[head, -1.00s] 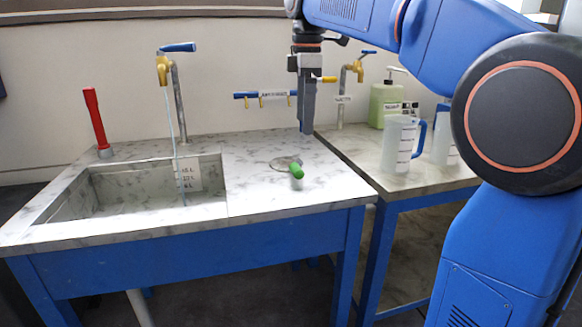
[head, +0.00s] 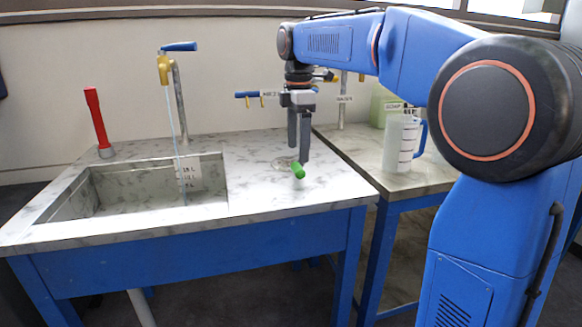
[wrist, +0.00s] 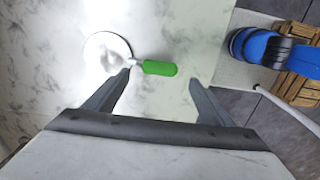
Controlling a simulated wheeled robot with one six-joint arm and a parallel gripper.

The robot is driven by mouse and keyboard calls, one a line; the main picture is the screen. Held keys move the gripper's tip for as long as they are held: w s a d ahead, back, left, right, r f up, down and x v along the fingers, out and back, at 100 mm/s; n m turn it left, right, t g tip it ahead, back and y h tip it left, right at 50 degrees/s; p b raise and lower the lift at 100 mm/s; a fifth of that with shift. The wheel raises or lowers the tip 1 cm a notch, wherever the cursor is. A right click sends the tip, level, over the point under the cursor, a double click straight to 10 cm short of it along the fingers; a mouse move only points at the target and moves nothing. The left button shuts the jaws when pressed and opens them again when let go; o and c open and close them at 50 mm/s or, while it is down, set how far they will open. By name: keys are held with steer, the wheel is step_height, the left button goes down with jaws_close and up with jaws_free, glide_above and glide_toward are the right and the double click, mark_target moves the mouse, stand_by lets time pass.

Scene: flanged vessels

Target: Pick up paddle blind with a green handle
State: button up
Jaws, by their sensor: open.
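The paddle blind is a thin round light-grey disc (wrist: 106,52) with a short green handle (wrist: 159,68). It lies on the marble-look counter, right of the sink. In the head view the green handle (head: 299,171) points toward the front, and the disc is partly hidden behind my fingers. My gripper (head: 300,158) points down above the paddle blind, with its fingers apart and nothing between them. In the wrist view my gripper (wrist: 160,78) shows its two fingertips spread, the left one near the joint of disc and handle, the right one beyond the handle's end.
A sink (head: 140,190) with a running tap (head: 166,68) is at the left, with a red-handled tool (head: 98,120) standing behind it. A measuring jug (head: 400,142) and a green soap bottle (head: 385,108) stand on the right-hand table. The counter around the paddle blind is clear.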

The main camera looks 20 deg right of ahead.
mark_target(298, 166)
steer(key=shift+d+f, duration=0.1)
steer(key=shift+f, duration=3.35)
steer(key=c, duration=1.7)
steer(key=shift+r, duration=0.15)
